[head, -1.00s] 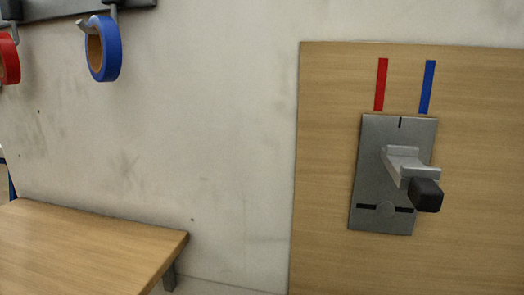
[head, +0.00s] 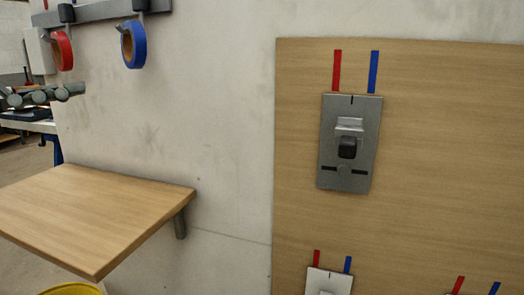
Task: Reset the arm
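A grey plate (head: 329,150) is on the wooden panel, with a short black mark at its top and two dark slots near its bottom. A light grey lever arm (head: 350,124) with a black end block (head: 347,148) sticks out of it towards me. Its exact angle is hard to judge, seen nearly end-on. A red strip (head: 337,70) and a blue strip (head: 374,72) are above the plate. My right gripper is not in view.
The wooden panel (head: 440,150) also bears parts of two lower plates, one light (head: 322,280). A wooden shelf (head: 95,205) juts out at left, above a yellow rim (head: 75,289). Red tape (head: 62,52) and blue tape (head: 134,45) rolls hang from a rail. The space before the lever looks clear.

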